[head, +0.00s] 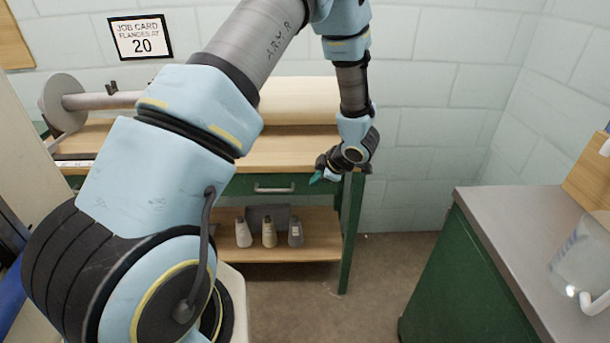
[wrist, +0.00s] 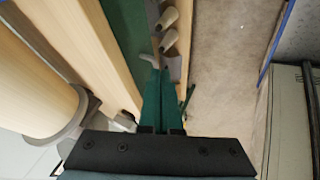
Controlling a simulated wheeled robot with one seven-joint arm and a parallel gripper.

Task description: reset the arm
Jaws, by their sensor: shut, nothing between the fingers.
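My gripper (head: 317,178) hangs from my raised arm at the right end of the wooden bench, in front of its green drawer front. Its teal fingers also show in the wrist view (wrist: 159,95), pressed together with nothing between them. The arm reaches across the middle of the head view and hides part of the bench and the roller on it.
The bench (head: 300,143) carries a large pale roller (head: 300,100) and a grey flange (head: 62,103). Several bottles (head: 269,233) stand on its lower shelf. A grey-topped green cabinet (head: 500,215) with a clear jug (head: 583,258) stands at right. Open floor lies between.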

